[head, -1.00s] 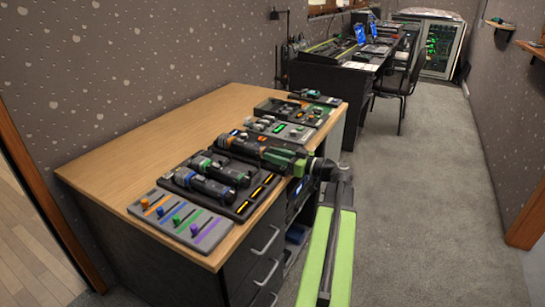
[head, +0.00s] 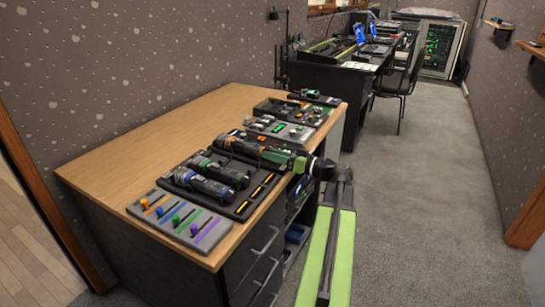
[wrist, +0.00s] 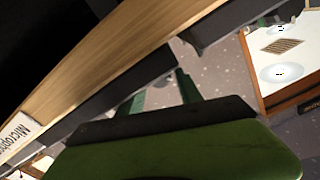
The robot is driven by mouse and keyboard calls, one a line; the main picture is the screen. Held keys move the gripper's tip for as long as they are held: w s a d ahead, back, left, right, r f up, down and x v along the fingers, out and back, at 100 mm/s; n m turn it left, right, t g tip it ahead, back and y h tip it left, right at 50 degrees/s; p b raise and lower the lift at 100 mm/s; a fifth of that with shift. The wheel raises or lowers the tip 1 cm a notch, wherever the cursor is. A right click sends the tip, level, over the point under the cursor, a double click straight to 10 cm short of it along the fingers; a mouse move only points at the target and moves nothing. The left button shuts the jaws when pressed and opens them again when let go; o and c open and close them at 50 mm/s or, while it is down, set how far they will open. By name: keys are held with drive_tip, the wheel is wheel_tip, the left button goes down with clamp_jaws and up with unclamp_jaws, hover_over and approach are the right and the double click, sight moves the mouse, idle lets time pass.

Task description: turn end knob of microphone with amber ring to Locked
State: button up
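A dark tray (head: 243,211) on the desk holds three black microphones lying side by side. The nearest has a blue ring (head: 186,177), the middle one a green ring (head: 204,162). The farthest, the amber-ring microphone (head: 236,146), shows orange near its left end. My gripper (head: 266,154) is at the right end of that microphone and hides its end knob, so the knob's setting cannot be read. In the wrist view, my gripper (wrist: 160,86) has its two dark green fingers apart, with no knob visible between them. Contact with the microphone cannot be told.
A grey fader panel (head: 178,219) with coloured knobs lies at the desk's near corner. More control panels (head: 280,130) lie beyond the microphones. The left part of the wooden desk (head: 150,150) is clear. Open carpet (head: 410,210) lies to the right.

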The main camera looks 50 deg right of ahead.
drive_tip(key=shift+o, duration=0.8)
drive_tip(key=v, duration=1.7)
drive_tip(key=shift+s, duration=0.25)
drive_tip(key=shift+f, duration=0.1)
